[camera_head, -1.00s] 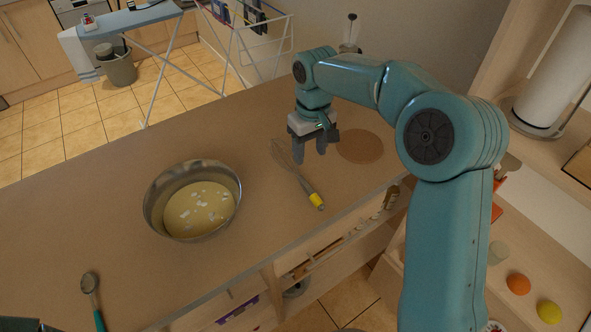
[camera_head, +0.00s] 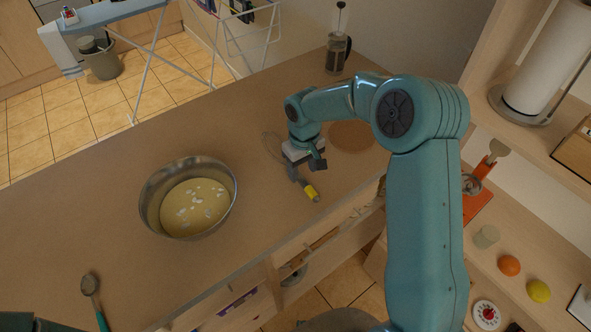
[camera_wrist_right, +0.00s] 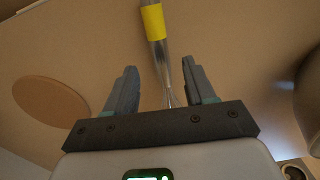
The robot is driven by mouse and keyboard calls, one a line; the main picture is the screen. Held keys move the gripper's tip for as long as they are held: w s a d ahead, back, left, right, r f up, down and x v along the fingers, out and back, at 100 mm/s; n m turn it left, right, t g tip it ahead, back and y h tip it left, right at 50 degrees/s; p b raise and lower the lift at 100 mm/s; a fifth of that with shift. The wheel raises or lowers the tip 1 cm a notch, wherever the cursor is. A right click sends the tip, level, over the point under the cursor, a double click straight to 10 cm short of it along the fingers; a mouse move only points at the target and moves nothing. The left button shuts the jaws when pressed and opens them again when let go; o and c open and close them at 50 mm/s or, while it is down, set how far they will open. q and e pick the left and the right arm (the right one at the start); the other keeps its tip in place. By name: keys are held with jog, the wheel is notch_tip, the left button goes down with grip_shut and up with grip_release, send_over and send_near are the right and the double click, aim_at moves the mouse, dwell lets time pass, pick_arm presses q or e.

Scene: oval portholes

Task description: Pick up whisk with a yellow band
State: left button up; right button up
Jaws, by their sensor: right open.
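The whisk with a yellow band (camera_head: 311,192) lies on the brown counter, its wire end partly hidden by my right gripper in the head view. My right gripper (camera_head: 299,178) is open above the whisk, pointing down. In the right wrist view, the whisk's yellow band (camera_wrist_right: 153,22) and metal handle run between the two fingers of my right gripper (camera_wrist_right: 159,85), with space on both sides. My left gripper does not show; only a dark part of my left arm is at the bottom left of the head view.
A metal bowl of batter (camera_head: 146,208) stands left of the whisk. A spoon (camera_head: 91,287) lies at the front left. A round brown mat (camera_head: 352,136) and a French press (camera_head: 338,55) are behind. Shelves with fruit, including an orange (camera_head: 509,265), are at right.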

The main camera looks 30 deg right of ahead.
aim_at(302, 178)
notch_tip(302, 178, down, 3)
jog(key=shift+a+r+p, duration=0.1)
jog(key=shift+a+p, duration=0.05)
jog(key=shift+p, duration=0.25)
jog(key=shift+f, duration=0.6)
grip_shut()
jog(key=shift+r, duration=0.15)
jog(key=shift+w+r, duration=0.1)
jog(key=shift+r, duration=0.5)
notch_tip(302, 178, up, 19)
jog(key=b, duration=0.2)
jog(key=shift+f, duration=0.15)
